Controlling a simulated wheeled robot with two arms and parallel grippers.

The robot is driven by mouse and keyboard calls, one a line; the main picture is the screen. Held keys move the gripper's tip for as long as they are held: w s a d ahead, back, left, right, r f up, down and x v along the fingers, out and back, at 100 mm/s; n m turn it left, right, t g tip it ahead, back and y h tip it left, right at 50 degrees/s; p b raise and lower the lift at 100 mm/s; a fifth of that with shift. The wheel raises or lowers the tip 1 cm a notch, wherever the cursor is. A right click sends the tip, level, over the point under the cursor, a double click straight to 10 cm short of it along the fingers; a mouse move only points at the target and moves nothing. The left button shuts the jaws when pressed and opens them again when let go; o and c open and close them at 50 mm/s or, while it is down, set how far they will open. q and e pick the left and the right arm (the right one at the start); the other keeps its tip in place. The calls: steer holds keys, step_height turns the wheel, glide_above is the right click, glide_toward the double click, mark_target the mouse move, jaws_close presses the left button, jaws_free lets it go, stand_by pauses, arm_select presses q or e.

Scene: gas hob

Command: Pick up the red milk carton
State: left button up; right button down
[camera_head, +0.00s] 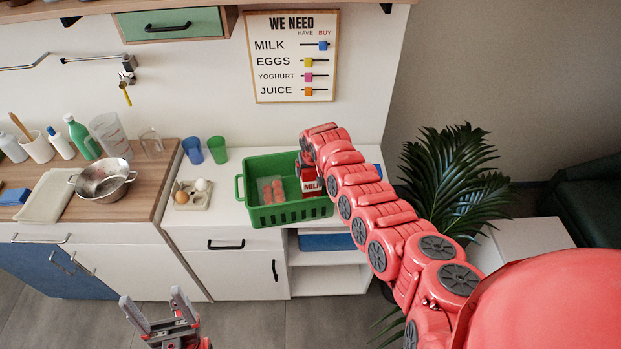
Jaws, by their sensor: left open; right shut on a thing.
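The red milk carton (312,187) is in the right part of a green basket (290,213) on the white counter. It has a white band reading MILK, and its upper part is hidden behind my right gripper. My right gripper (308,168) is at the top of the carton and shut on it, though its fingers are mostly hidden. Whether the carton touches the basket floor cannot be told. My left gripper (158,312) is open and empty, low in front of the cabinets, far from the basket.
A pack with red round items (271,190) lies in the basket's left part. An egg carton (192,195), a blue cup (192,150) and a green cup (217,149) stand left of the basket. A colander (103,180) is on the wooden counter. A plant (455,180) stands right.

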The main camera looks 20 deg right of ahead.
steer(key=shift+w+r, duration=0.15)
steer(key=shift+r, duration=0.05)
